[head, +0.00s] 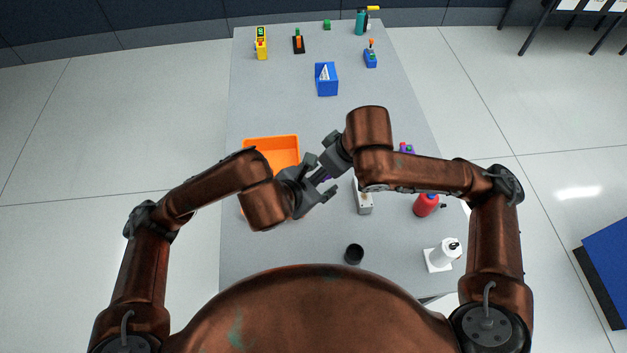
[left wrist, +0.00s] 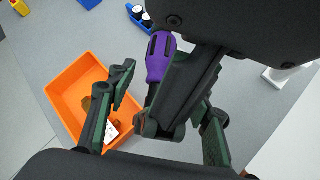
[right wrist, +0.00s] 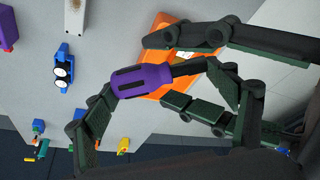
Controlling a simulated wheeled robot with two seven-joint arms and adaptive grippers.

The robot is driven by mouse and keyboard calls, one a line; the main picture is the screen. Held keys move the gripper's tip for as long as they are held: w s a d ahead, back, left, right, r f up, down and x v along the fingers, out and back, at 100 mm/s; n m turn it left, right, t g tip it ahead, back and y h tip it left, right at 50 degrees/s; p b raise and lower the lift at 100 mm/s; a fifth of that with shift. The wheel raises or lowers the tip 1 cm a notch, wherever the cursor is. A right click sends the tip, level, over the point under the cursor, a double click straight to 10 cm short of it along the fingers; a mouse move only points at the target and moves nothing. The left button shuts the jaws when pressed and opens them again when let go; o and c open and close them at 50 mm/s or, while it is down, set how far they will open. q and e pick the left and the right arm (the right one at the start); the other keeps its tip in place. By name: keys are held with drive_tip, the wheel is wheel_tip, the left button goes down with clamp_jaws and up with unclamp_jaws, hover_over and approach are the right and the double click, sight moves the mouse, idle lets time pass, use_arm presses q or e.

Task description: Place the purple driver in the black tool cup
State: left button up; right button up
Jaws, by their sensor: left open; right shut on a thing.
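The purple driver (left wrist: 159,58) has a thick purple handle and a dark lower end. It also shows in the right wrist view (right wrist: 143,83); in the head view it is mostly hidden between the grippers. My right gripper (head: 325,171) is shut on the driver, held above the table. My left gripper (head: 319,183) is open close beside it, its fingers spread on either side of the driver's dark end and the right gripper's fingers. Whether it touches the driver I cannot tell. The black tool cup (head: 354,254) stands upright at the near part of the table, apart from both grippers.
An orange bin (head: 271,145) sits beneath the left arm, with small items inside. A grey box (head: 363,200), red bottle (head: 426,205) and white dispenser (head: 443,254) stand on the right. The table left of the cup is clear.

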use_arm(q)
drive_tip(key=shift+w+d+f, duration=0.25)
drive_tip(key=shift+w+f, duration=0.1)
drive_tip(key=shift+f, duration=0.15)
drive_tip(key=shift+c, duration=0.4)
drive_tip(key=shift+s, duration=0.1)
drive_tip(key=c, duration=1.1)
clamp_jaws()
use_arm(e)
drive_tip(key=o, duration=1.4)
